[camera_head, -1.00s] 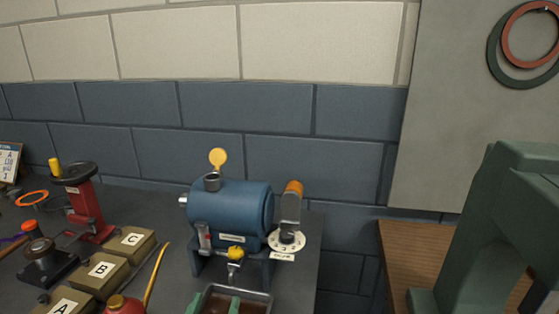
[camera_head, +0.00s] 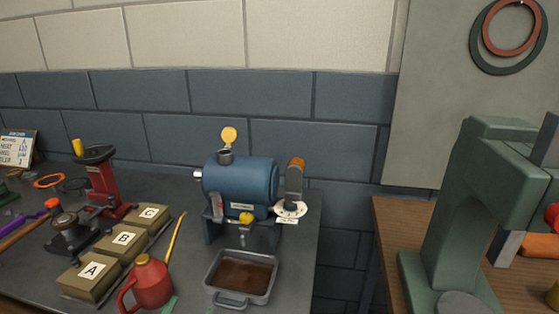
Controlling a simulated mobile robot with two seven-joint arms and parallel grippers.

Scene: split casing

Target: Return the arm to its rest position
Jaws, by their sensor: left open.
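My left gripper (camera_head: 189,308) shows only as two green fingertips at the bottom edge, apart, with nothing seen between them. They are in front of the grey tray, just right of the red oil can (camera_head: 151,283). The rest of the left arm is below the picture. My right gripper is not in view. A blue cylindrical casing (camera_head: 240,184) stands on its supports at the back of the bench, with a yellow round cap raised on top and a dial and orange-tipped lever at its right end.
A grey tray (camera_head: 213,283) of brown liquid sits below the casing. Boxes A (camera_head: 91,275), B (camera_head: 122,240) and C (camera_head: 149,215) stand at left, near a red stand (camera_head: 103,186). A green press (camera_head: 452,215) stands on a wooden bench at right, across a gap.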

